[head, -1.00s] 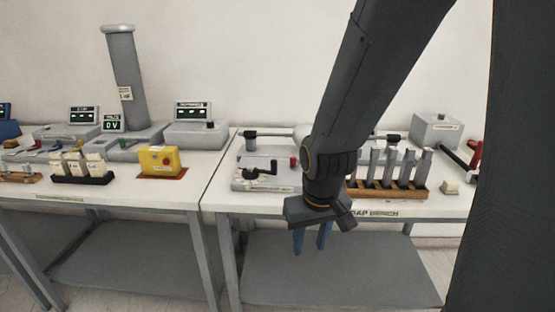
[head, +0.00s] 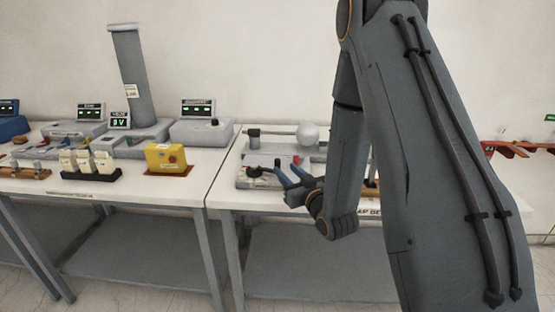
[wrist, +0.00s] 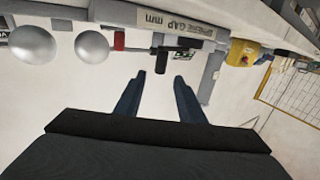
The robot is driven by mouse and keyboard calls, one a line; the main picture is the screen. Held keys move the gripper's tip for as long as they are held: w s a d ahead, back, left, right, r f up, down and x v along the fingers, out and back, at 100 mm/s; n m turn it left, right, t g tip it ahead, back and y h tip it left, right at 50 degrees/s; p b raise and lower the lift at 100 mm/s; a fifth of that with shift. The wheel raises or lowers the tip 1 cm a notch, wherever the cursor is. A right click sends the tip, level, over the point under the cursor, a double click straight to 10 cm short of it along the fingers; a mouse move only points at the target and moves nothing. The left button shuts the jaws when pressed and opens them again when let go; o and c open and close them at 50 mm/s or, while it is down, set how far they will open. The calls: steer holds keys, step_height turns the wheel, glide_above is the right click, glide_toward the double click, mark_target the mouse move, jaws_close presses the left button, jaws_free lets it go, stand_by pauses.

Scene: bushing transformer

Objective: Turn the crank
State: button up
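The black crank (head: 257,172) sits on a grey base plate (head: 246,182) near the left end of the right-hand bench. In the wrist view the crank handle (wrist: 161,62) sticks out toward me, just beyond and between my fingertips, apart from both fingers. My gripper (head: 286,163) is open and empty, with blue fingers, just right of the crank in the head view. It also shows in the wrist view (wrist: 158,75). Part of the crank's surroundings is hidden behind my fingers in the head view.
A red knob (wrist: 119,41) and two metal spheres (wrist: 91,46) are beside the crank. A yellow box (head: 165,158) with a red button stands on the left bench. My arm hides most of the right bench.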

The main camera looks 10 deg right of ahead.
mark_target(279, 161)
steer(key=shift+w+a+r+p, duration=0.1)
steer(key=shift+w+a+p, duration=0.25)
steer(key=shift+w, duration=0.9)
steer(key=shift+w+a+p, duration=0.2)
steer(key=shift+w+p, duration=0.3)
steer(key=shift+w, duration=0.8)
steer(key=shift+w+a+r+p, duration=0.1)
steer(key=shift+w+a+p, duration=0.25)
steer(key=shift+w, duration=0.9)
steer(key=shift+d, duration=0.1)
jaws_close()
